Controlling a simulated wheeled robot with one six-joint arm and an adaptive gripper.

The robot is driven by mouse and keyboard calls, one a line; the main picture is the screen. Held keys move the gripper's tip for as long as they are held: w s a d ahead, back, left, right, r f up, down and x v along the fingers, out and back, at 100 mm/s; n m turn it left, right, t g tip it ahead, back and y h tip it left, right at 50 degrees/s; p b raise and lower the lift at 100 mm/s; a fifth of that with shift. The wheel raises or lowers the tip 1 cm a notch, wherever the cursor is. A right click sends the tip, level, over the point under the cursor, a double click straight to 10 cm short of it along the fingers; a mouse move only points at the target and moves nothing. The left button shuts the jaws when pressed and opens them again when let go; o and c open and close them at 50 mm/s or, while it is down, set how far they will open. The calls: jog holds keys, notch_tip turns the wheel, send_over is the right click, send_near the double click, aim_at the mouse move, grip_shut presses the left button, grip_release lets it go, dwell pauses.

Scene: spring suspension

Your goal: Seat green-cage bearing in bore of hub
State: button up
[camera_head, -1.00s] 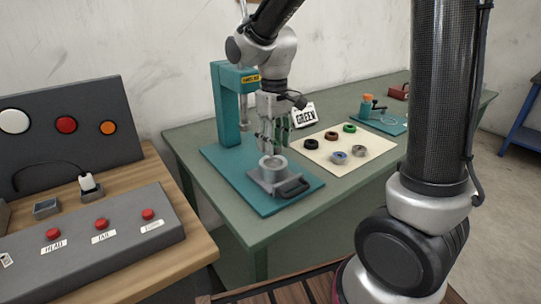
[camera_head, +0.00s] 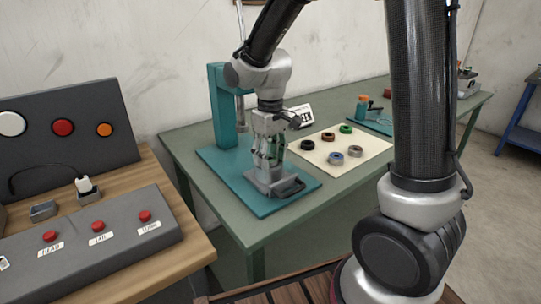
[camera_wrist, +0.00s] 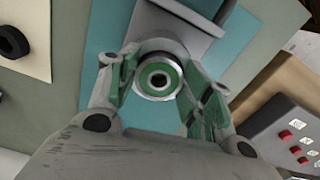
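The green-cage bearing (camera_wrist: 175,79) shows as a ring with a green band, between the fingertips of my gripper in the wrist view. My gripper (camera_wrist: 159,80) has a finger close against each side of the ring and appears shut on it. In the head view my gripper (camera_head: 268,160) points down over the hub (camera_head: 266,184), which sits on the teal press base. The fingers hide most of the hub's cup. In the wrist view the bearing looks about centred over the hub (camera_wrist: 172,20). I cannot tell how deep it sits in the bore.
The teal press (camera_head: 221,110) stands just behind my gripper. A cream mat (camera_head: 372,152) on the right holds several bearings, including another green one (camera_head: 346,129). A GREEN sign stands behind the gripper. A button console (camera_head: 110,235) is at left.

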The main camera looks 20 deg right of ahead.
aim_at(271, 159)
jog(key=o, duration=0.3)
jog(key=shift+s+d+f, duration=0.15)
jog(key=shift+s+f, duration=0.15)
jog(key=shift+f, duration=0.25)
jog(key=shift+w+r, duration=0.1)
jog(key=shift+r, duration=0.1)
jog(key=shift+r, duration=0.25)
notch_tip(271, 159, up, 13)
jog(key=s+d+m+t, duration=0.1)
jog(key=s+d, duration=0.4)
jog(key=s, duration=0.1)
jog(key=s+d+r+m+t, duration=0.1)
jog(key=s+d+m, duration=0.1)
jog(key=s+d, duration=0.2)
jog(key=s+d+m+t, duration=0.2)
jog(key=s+d, duration=0.3)
jog(key=s, duration=0.3)
jog(key=shift+s+d+r, duration=0.35)
jog(key=shift+r, duration=0.05)
